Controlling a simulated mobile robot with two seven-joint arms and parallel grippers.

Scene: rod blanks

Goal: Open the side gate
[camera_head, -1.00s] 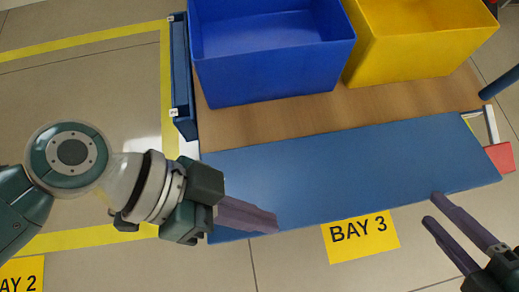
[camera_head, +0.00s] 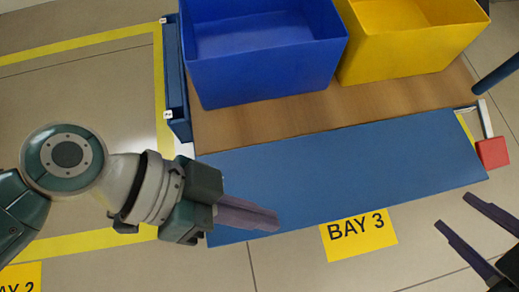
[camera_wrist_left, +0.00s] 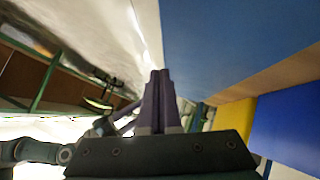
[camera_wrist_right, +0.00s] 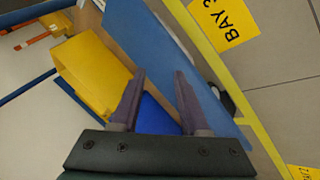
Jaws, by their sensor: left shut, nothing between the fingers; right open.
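The side gate is a long blue panel (camera_head: 340,172) along the front of a wood-topped bed. It slopes outward and down from the bed's front edge. It also shows in the left wrist view (camera_wrist_left: 230,40) and the right wrist view (camera_wrist_right: 165,50). My left gripper (camera_head: 278,220) is shut and empty, its fingers over the gate's lower left part; I cannot tell whether they touch it. My right gripper (camera_head: 452,212) is open and empty, off the gate's lower right corner and apart from it. A red block (camera_head: 492,152) on a white bar sits at the gate's right end.
A blue bin (camera_head: 265,75) and a yellow bin (camera_head: 395,50) stand on the wooden bed (camera_head: 290,122). A blue rail (camera_head: 177,85) edges the left. A yellow BAY 3 sign (camera_head: 358,234) lies on the floor before the gate. The floor around it is clear.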

